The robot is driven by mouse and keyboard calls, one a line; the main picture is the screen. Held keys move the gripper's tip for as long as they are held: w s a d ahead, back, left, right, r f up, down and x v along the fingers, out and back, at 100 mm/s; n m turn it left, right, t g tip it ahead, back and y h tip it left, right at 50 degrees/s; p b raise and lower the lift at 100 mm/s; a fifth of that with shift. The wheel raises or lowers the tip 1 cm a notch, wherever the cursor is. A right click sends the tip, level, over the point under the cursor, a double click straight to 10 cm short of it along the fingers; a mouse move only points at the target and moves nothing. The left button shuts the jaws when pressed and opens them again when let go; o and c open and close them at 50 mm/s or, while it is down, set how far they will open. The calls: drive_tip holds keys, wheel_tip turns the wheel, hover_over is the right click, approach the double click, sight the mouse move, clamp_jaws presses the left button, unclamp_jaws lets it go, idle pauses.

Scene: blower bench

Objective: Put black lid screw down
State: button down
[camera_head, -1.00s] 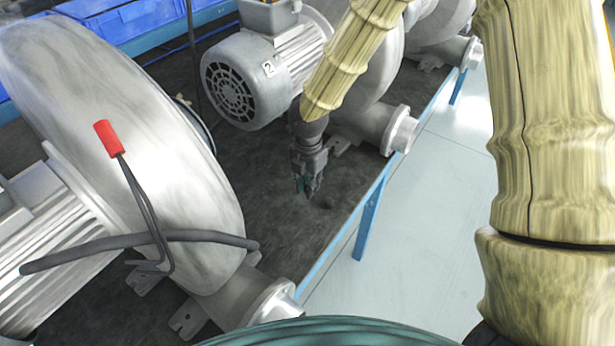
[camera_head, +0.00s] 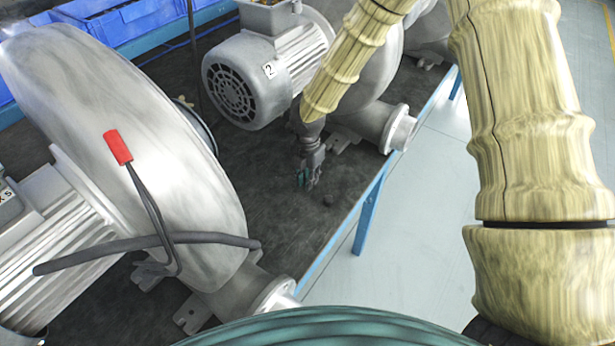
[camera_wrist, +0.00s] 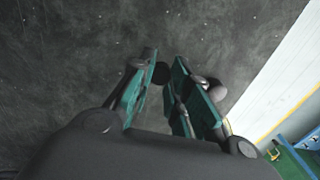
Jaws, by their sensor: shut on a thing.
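My gripper (camera_head: 308,182) is low over the dark bench top, in the gap between two grey blowers. In the wrist view its teal-padded fingers (camera_wrist: 160,88) are shut on the black lid screw (camera_wrist: 161,73), a small round black piece at the fingertips. In the head view the held screw cannot be made out. A second small, dark grey rounded piece (camera_head: 328,199) lies on the bench just right of the gripper. It also shows in the wrist view, partly behind the right finger (camera_wrist: 217,92). Whether the held screw touches the bench cannot be told.
The near blower (camera_head: 150,150) has a red-handled tool (camera_head: 118,148) and a dark bar across it. The blower marked 2 (camera_head: 240,85) stands behind the gripper, its outlet flange (camera_head: 400,128) close on the right. The bench's blue edge (camera_head: 340,232) is to the right. Blue bins (camera_head: 125,22) stand behind.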

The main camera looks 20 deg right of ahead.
drive_tip(key=shift+f, duration=0.35)
drive_tip(key=c, duration=1.4)
unclamp_jaws()
drive_tip(key=shift+o, duration=0.2)
wheel_tip(320, 180, up, 13)
drive_tip(key=b, duration=0.1)
drive_tip(key=shift+f, duration=0.15)
